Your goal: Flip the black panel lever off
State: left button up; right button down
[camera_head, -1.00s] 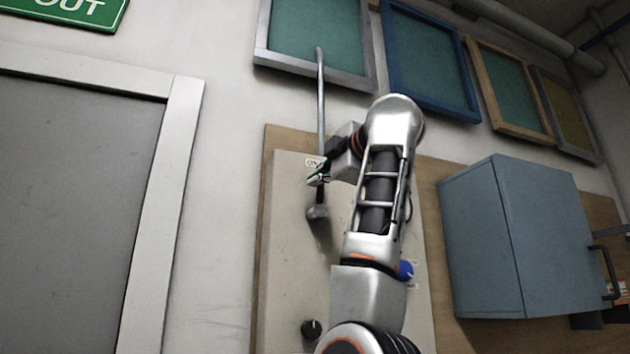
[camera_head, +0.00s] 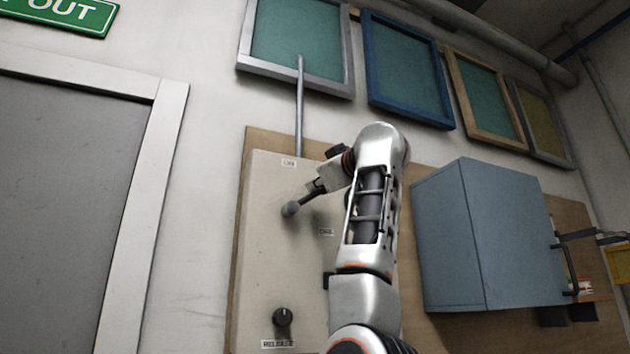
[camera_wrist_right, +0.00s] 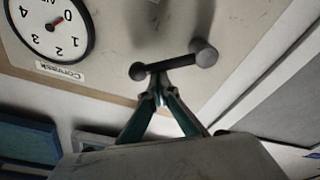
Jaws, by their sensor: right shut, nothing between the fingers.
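The black panel lever (camera_head: 303,201) is on the pale control panel (camera_head: 262,240), below a label that seems to read ON. In the head view its large round end (camera_head: 290,208) is at lower left and its bar slants up to the right. In the right wrist view the lever (camera_wrist_right: 172,64) lies nearly level, with a smaller end at left and a larger knob (camera_wrist_right: 205,53) at right. My right gripper (camera_head: 316,187) is shut, its fingertips (camera_wrist_right: 158,84) at or touching the bar, with nothing between them. My left gripper is out of view.
A round dial gauge (camera_wrist_right: 48,28) is close by in the wrist view. A black knob (camera_head: 282,317) sits low on the panel. A grey rod (camera_head: 299,105) rises above it. A blue-grey cabinet (camera_head: 485,240) stands out at right; framed screens hang above.

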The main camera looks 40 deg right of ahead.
jog(key=shift+d+f+m+b, duration=0.4)
jog(key=shift+f+m, duration=0.25)
jog(key=shift+m, duration=0.45)
jog(key=shift+w+d+f+m+h+b, duration=0.15)
jog(key=shift+f+m+h+b, duration=0.1)
jog(key=shift+m, duration=0.25)
jog(key=shift+d+f+m+h+b, duration=0.1)
jog(key=shift+f+m+h, duration=0.1)
jog(key=shift+m, duration=0.3)
jog(key=m, duration=0.1)
jog(key=d+f+m+b, duration=0.1)
jog(key=shift+f+m+h, duration=0.25)
jog(key=shift+f+m, duration=0.05)
jog(key=shift+f, duration=0.2)
